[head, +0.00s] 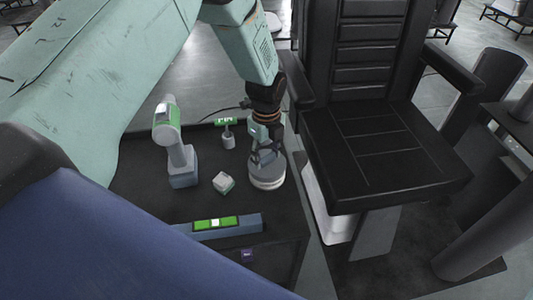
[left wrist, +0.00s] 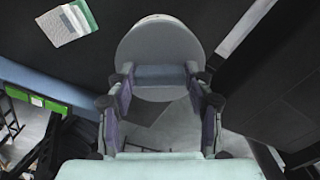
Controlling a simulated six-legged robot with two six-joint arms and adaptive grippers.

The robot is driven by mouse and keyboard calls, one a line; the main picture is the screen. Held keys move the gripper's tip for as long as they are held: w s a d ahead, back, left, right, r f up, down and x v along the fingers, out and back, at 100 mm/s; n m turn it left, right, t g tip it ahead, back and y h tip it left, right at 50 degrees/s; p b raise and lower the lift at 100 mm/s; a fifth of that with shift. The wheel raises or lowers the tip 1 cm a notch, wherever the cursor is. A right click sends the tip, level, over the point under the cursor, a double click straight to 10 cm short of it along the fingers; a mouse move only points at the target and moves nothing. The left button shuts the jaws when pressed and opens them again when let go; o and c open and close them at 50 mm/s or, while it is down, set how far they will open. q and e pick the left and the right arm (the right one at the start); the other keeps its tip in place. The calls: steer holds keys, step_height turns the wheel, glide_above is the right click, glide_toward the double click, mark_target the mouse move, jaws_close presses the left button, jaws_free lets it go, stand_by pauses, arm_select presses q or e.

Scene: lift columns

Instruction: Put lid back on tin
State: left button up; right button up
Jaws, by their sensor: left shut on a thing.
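My left gripper (head: 264,152) points down over the round, pale grey tin (head: 267,184) near the right edge of the dark table. It is shut on the grey bar-shaped handle of the lid (left wrist: 160,45). In the left wrist view, the two fingers (left wrist: 160,98) stand either side of that handle, and the round lid spreads out beyond it. The lid is over the tin, and together they look like one short stack. I cannot tell whether the lid is fully seated. The lid hides most of the tin in the left wrist view. My right gripper is not in view.
A green-and-grey drill-like tool (head: 178,150), a small white-green block (head: 223,183) and a small green-topped item (head: 228,135) stand left of the tin. A blue-grey level with green windows (head: 222,224) lies at the front. A black chair (head: 385,150) stands close on the right.

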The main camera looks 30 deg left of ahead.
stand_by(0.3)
arm_select(q)
steer(key=o, duration=1.3)
steer(key=shift+o, duration=0.4)
steer(key=o, duration=0.4)
steer(key=shift+r, duration=0.1)
steer(key=shift+r+p, duration=2.8)
steer(key=shift+r, duration=0.65)
